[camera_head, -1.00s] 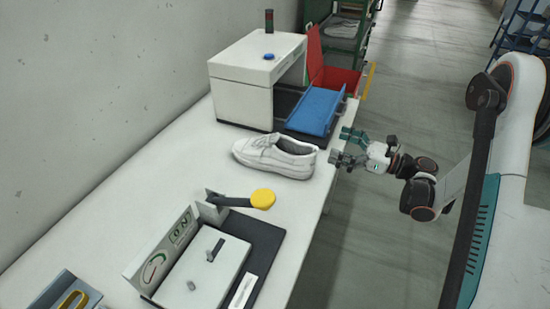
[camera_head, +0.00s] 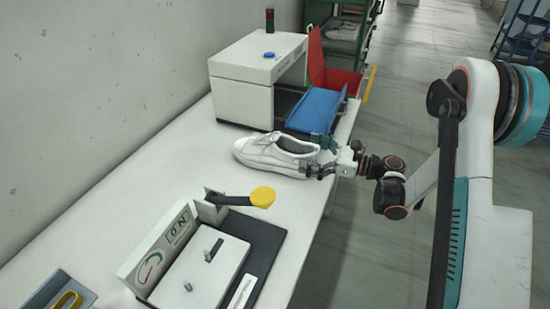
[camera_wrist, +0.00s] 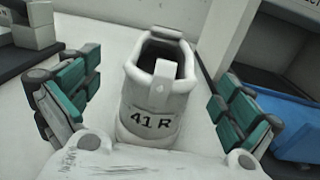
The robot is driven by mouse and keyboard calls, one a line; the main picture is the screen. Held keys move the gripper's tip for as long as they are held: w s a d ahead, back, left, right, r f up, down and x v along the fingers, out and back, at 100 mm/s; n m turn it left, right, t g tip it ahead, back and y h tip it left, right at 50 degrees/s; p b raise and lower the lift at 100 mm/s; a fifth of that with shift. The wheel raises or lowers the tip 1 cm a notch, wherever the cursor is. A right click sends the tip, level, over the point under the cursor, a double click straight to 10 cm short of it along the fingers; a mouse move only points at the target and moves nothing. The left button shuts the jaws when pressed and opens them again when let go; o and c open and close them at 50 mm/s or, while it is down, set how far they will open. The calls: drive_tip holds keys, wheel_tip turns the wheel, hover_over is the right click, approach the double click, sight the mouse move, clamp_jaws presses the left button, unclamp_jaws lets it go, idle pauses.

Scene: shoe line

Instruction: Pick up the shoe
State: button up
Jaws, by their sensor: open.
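The white shoe (camera_head: 268,155) lies on the white table, its toe to the left and its heel to the right in the head view. My gripper (camera_head: 318,158) is at the heel end, with its fingers around the shoe's back part. In the wrist view the heel of the shoe (camera_wrist: 152,105), marked "41 R", stands between the two green-padded fingers of my gripper (camera_wrist: 158,104). The fingers are open, with a gap showing on both sides of the heel. The shoe's toe is hidden behind its opening in the wrist view.
A white box-shaped machine (camera_head: 240,90) and a blue tray (camera_head: 315,110) stand behind the shoe. A red bin (camera_head: 338,80) is beyond them. A device with a yellow-ended lever (camera_head: 262,197) is in front. Bare table lies left of the shoe.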

sight(294, 149)
drive_tip(key=x, duration=0.1)
drive_tip(key=b+x, duration=0.1)
drive_tip(key=x, duration=0.2)
drive_tip(key=shift+w+f+b, duration=0.1)
drive_tip(key=shift+f+b, duration=0.2)
drive_tip(key=shift+f, duration=0.05)
drive_tip(key=shift+w+a+r, duration=0.1)
drive_tip(key=shift+a, duration=0.2)
drive_tip(key=c, duration=1.4)
drive_tip(key=shift+r, duration=0.15)
